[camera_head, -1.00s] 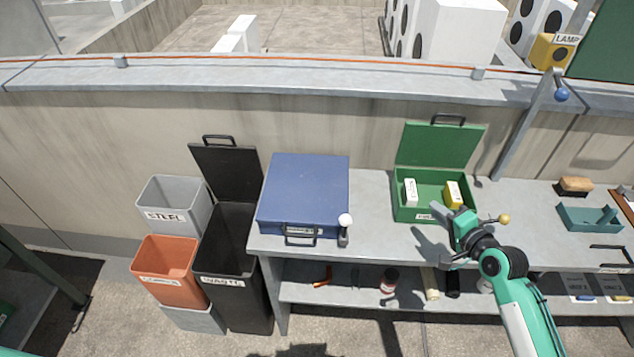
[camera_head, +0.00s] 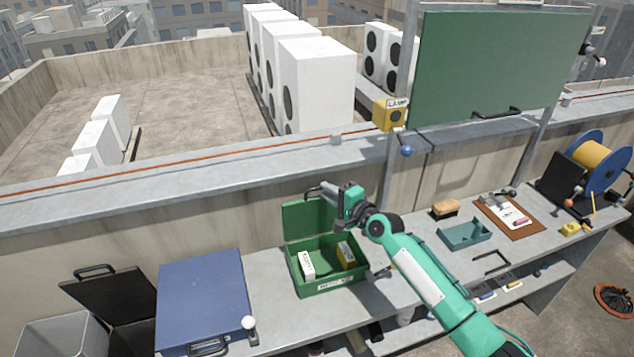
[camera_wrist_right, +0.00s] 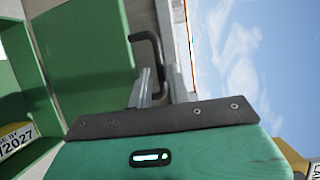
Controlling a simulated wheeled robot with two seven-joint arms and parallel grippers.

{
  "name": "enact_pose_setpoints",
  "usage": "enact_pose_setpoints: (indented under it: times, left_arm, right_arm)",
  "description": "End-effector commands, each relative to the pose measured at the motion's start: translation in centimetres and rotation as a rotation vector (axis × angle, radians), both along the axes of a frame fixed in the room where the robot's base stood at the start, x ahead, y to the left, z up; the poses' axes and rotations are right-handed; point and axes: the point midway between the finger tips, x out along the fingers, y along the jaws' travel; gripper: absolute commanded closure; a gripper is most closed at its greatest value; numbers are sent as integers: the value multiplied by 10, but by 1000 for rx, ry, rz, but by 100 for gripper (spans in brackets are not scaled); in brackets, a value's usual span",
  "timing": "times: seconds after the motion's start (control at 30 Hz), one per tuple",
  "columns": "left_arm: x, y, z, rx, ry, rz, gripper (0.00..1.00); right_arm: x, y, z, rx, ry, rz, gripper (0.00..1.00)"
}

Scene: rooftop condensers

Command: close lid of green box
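The green box (camera_head: 330,284) stands on the grey bench with its green lid (camera_head: 300,221) raised upright at the back. My right gripper (camera_head: 328,189) is at the lid's top edge. In the right wrist view, the dark lid handle (camera_wrist_right: 155,46) runs between my close-set right gripper fingers (camera_wrist_right: 157,85), which look shut on it. The lid's green face (camera_wrist_right: 85,45) is to the left there. My left gripper is not in view.
A blue case (camera_head: 203,297) lies left of the box. To the right are a teal tray (camera_head: 464,236), a brush (camera_head: 445,208) and a clipboard (camera_head: 512,219). Behind are the parapet (camera_head: 240,160), a yellow lamp box (camera_head: 389,115) and a green board (camera_head: 495,65).

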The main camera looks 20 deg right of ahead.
Motion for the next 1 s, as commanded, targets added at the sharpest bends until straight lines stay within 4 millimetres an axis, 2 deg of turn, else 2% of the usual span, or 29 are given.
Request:
enact_pose_setpoints:
  times: [0.1,0.3,0.5,0.77,0.87,1.0]
  left_arm:
    - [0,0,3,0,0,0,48]
    - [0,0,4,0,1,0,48]
    - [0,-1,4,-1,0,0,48]
    - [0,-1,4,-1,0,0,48]
    - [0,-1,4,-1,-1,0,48]
    - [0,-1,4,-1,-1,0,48]
  right_arm:
    - [19,8,0,0,-1,0,81]
    - [39,18,-3,0,0,1,81]
    - [46,21,-4,0,0,0,81]
    - [47,21,-4,0,0,0,81]
    - [46,21,-4,0,0,0,100]
    - [46,21,-4,0,0,0,100]
